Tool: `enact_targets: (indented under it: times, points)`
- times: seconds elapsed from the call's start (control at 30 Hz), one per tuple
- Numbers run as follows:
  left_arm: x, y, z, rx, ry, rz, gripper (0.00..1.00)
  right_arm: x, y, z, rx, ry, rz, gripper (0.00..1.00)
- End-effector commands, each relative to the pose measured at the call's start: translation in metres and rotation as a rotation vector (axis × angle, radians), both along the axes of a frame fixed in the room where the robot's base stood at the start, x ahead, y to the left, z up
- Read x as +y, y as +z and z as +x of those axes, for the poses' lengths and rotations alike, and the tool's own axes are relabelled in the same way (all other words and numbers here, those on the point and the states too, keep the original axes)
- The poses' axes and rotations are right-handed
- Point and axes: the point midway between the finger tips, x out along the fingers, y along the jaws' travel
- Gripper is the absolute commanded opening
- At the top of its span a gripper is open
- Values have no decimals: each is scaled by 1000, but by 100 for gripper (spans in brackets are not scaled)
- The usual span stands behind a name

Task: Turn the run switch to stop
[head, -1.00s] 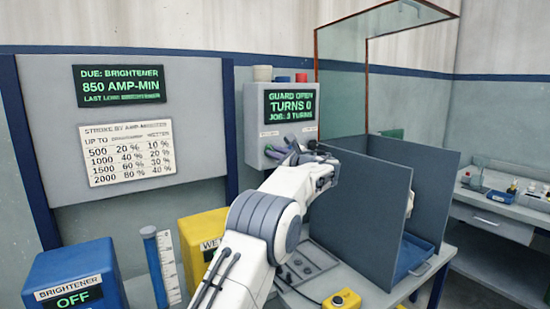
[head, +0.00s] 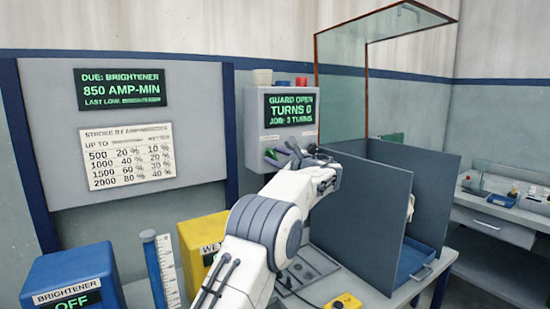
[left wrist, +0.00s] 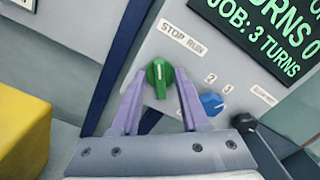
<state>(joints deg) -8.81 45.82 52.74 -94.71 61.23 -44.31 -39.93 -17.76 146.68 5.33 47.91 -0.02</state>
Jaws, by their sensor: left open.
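The run switch is a green knob (left wrist: 159,79) below a STOP RUN label (left wrist: 184,37) on the grey control box. Its white mark runs roughly up the picture, nearer to STOP than to RUN. My left gripper (left wrist: 159,73) is open, with one lavender finger on each side of the green knob. I cannot tell whether either finger touches it. In the head view my left gripper (head: 283,151) is at the lower front of the control box (head: 254,110) and partly covers its knobs. My right gripper is not in view.
A blue knob (left wrist: 212,103) and a black knob (left wrist: 244,122) sit close to the right finger. The box display (head: 291,108) reads guard open, turns 0, job 3 turns. Grey upright panels (head: 352,220) stand right of my arm. A yellow box (head: 196,240) is to its left.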

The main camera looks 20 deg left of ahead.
Motion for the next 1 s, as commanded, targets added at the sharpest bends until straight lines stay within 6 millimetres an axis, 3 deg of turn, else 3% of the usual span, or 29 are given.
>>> enact_targets:
  times: [0.27, 0.5, 1.0]
  points:
    - [-42, -3, -32, -1, -4, 0, 45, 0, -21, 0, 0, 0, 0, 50]
    - [-71, -2, -55, 0, -3, 0, 45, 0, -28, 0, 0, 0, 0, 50]
    - [-80, -1, -63, 3, -3, -12, 45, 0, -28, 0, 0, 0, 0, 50]
